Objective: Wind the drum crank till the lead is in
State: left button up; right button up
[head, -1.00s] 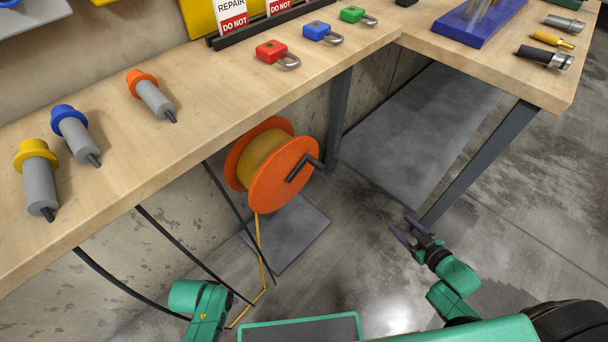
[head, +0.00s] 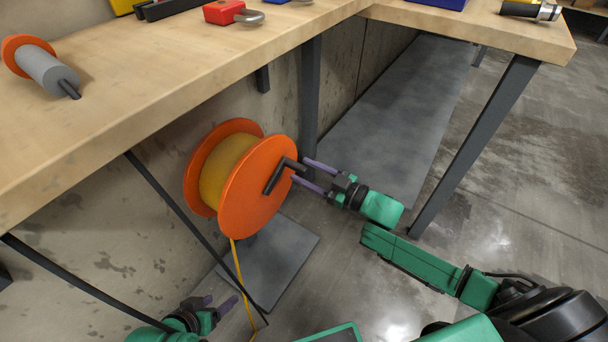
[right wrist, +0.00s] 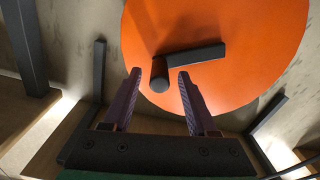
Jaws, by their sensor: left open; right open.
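The orange drum (head: 254,190) with yellow lead wound on it stands below the bench, and its outer disc also fills much of the right wrist view (right wrist: 255,70). Its dark L-shaped crank (head: 273,178) sticks out from the disc; it shows in the right wrist view (right wrist: 205,55). The yellow lead (head: 240,275) hangs from the drum to the floor. My right gripper (head: 307,174) is open at the crank; in the right wrist view its fingers (right wrist: 159,80) stand either side of the handle's end. Contact cannot be told. My left gripper (head: 224,303) is open, low beside the lead.
The wooden bench (head: 150,85) runs above the drum, with a grey plug with an orange collar (head: 45,68) and a red padlock (head: 226,12) on top. Dark bench legs (head: 312,95) stand behind the drum. A grey plate (head: 275,262) lies on the floor under it.

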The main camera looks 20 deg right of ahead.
jog(key=shift+w+a, duration=0.3)
jog(key=shift+w, duration=0.05)
jog(key=shift+c, duration=0.2)
grip_shut()
jog(key=shift+f, duration=0.1)
dwell(0.9)
